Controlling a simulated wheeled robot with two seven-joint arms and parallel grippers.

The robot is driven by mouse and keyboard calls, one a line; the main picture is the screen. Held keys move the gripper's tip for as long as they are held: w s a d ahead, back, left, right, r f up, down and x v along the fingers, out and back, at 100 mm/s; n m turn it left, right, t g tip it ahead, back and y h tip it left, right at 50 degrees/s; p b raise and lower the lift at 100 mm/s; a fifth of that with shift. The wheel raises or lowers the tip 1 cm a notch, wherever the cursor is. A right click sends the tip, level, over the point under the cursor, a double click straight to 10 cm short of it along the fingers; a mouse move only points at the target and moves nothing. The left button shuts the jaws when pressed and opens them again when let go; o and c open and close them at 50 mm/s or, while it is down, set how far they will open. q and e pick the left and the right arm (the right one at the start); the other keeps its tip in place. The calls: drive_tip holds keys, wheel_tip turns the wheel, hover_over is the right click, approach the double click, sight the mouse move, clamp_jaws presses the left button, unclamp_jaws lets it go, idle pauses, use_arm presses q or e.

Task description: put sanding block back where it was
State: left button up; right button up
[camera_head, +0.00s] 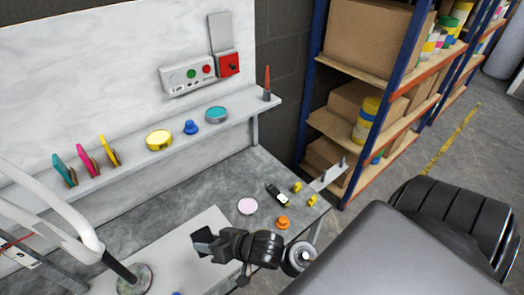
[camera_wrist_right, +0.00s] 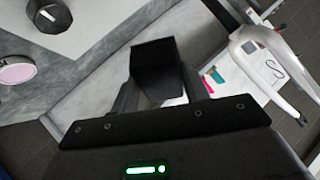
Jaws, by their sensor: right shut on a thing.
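My right gripper (camera_head: 214,243) is over the front of the grey workbench (camera_head: 170,207), near a pale flat panel (camera_head: 205,225). It is shut on a small black block, which I take to be the sanding block (camera_head: 202,239). In the right wrist view the black block (camera_wrist_right: 154,62) sits between the two fingers of the gripper (camera_wrist_right: 158,95), with its broad face towards the camera. Its underside is hidden, and I cannot tell whether it touches the panel. My left gripper is not in view.
A pink disc (camera_head: 247,206), an orange knob-like piece (camera_head: 282,222) and a black-and-white item (camera_head: 277,195) lie to the right. The back ledge (camera_head: 185,147) holds a yellow tin (camera_head: 159,140) and several coloured pieces. A white curved tube (camera_head: 60,222) stands at left.

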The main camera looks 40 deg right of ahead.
drive_tip(key=s+d+f+n+g+h, duration=0.2)
drive_tip(key=d+f+n+g, duration=0.1)
drive_tip(key=d+f, duration=0.3)
drive_tip(key=s+d+f+n+g+h, duration=0.2)
drive_tip(key=d+f+g+h, duration=0.15)
drive_tip(key=f, duration=0.55)
drive_tip(key=shift+y, duration=0.45)
drive_tip(key=w+d+f, duration=0.1)
drive_tip(key=d+f, duration=0.2)
drive_tip(key=d, duration=0.1)
drive_tip(key=w+d+f+b, duration=0.1)
drive_tip(key=w+d+f, duration=0.1)
drive_tip(key=d+f, duration=0.1)
drive_tip(key=w+d+f+b, duration=0.1)
drive_tip(key=w+d+f, duration=0.1)
drive_tip(key=d, duration=0.3)
drive_tip(key=shift+w+f, duration=0.1)
drive_tip(key=shift+f, duration=0.4)
drive_tip(key=shift+w+d+f+b, duration=0.15)
drive_tip(key=shift+f+b, duration=0.15)
drive_tip(key=shift+f, duration=0.6)
drive_tip(key=shift+s+d+f+b, duration=0.15)
drive_tip(key=shift+f+b, duration=0.15)
drive_tip(key=shift+f, duration=0.6)
drive_tip(key=o, duration=0.9)
drive_tip(key=shift+r, duration=0.1)
